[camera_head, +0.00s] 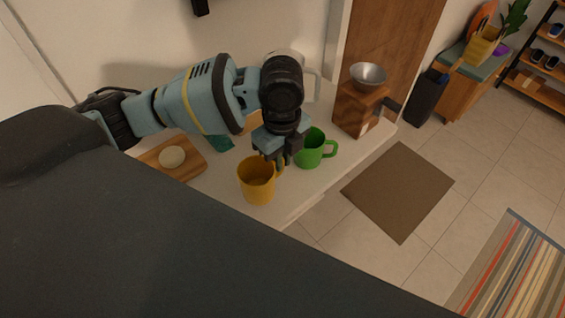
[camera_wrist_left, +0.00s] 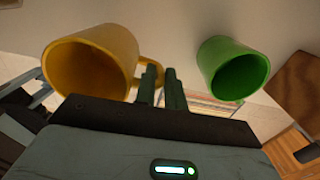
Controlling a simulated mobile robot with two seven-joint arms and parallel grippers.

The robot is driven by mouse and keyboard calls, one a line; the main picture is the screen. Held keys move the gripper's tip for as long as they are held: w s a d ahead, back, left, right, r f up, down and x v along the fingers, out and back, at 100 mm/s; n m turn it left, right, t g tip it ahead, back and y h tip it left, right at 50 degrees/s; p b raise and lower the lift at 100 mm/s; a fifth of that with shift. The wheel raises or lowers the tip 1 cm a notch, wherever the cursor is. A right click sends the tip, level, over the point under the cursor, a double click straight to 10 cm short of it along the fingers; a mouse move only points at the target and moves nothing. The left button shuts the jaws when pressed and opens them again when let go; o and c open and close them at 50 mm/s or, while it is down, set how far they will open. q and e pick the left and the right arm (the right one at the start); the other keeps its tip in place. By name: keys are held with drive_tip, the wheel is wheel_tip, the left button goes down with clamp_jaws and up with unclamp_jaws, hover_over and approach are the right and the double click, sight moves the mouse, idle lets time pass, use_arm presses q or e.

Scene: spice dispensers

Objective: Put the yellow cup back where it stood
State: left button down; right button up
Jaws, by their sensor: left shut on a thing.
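The yellow cup (camera_head: 256,182) is upright near the front edge of the white counter (camera_head: 215,183) in the head view. In the left wrist view the cup (camera_wrist_left: 88,65) is at the left, with its handle toward the fingers. My left gripper (camera_head: 278,158) is shut on the cup's handle; in the left wrist view its fingers (camera_wrist_left: 160,85) are close together at the handle. I cannot tell whether the cup's base touches the counter. My right gripper is not in view.
A green cup (camera_head: 311,149) stands just right of my left gripper, also in the left wrist view (camera_wrist_left: 234,68). A wooden grinder (camera_head: 354,110) with a metal bowl is farther right. A wooden board (camera_head: 189,167) with a pale round thing (camera_head: 172,157) lies at the left.

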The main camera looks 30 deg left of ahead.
use_arm(q)
drive_tip(key=shift+w+a+f, duration=0.1)
drive_tip(key=shift+w+f, duration=0.1)
drive_tip(key=shift+f, duration=0.7)
drive_tip(key=shift+w+a+f, duration=0.1)
drive_tip(key=shift+w+f, duration=0.1)
drive_tip(key=shift+f, duration=0.65)
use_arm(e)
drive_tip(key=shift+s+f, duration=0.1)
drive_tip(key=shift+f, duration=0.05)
use_arm(q)
drive_tip(key=shift+f, duration=0.1)
drive_tip(key=c, duration=1.5)
unclamp_jaws()
drive_tip(key=shift+f, duration=0.1)
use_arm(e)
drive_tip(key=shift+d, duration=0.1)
